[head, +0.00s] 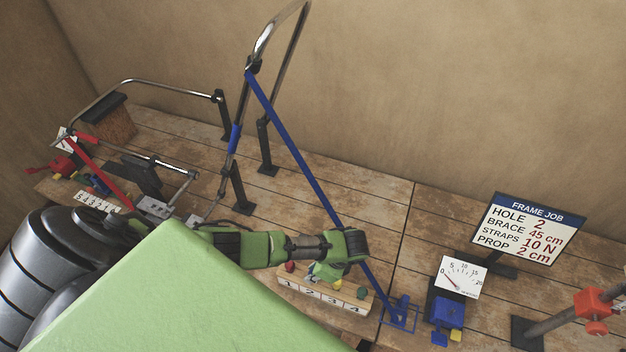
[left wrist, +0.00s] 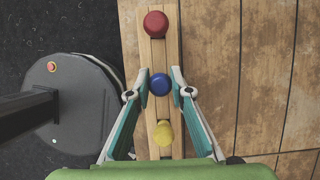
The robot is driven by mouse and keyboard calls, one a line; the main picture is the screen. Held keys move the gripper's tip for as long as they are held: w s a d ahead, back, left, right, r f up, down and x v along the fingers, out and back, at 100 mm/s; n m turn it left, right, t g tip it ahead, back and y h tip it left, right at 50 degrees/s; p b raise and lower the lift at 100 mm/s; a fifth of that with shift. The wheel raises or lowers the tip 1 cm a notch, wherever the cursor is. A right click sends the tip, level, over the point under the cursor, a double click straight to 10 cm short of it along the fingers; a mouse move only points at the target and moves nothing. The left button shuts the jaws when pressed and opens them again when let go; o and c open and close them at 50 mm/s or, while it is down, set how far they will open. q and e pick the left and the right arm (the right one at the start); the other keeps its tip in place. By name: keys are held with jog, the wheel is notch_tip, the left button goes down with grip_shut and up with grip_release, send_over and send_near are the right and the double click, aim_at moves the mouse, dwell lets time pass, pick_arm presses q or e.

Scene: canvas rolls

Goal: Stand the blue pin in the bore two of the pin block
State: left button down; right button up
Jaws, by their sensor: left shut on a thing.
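The pin block (head: 320,297) is a long pale wooden bar with a white strip numbered 1 to 4 along its front; its top also shows in the left wrist view (left wrist: 158,55). A red-headed pin (left wrist: 155,24) stands near the 1 end, with a yellow pin (left wrist: 163,132) farther along and a green pin (head: 361,292) near the 4. My left gripper (left wrist: 161,86) is over the block, shut on the blue pin (left wrist: 161,84), which lies in line between red and yellow. The pin's lower end is hidden, so I cannot tell how deep it sits. My right gripper is not seen.
A sign (head: 528,233) reads hole 2. A dial gauge (head: 460,278) on a blue base stands right of the block. A long blue brace (head: 295,150) slants down behind my left gripper to the bench. Metal frames and a red clamp (head: 595,302) stand around.

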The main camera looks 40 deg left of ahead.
pick_arm(q)
jog(key=c, duration=1.8)
grip_release()
jog(key=shift+o, duration=0.2)
jog(key=v, duration=1.2)
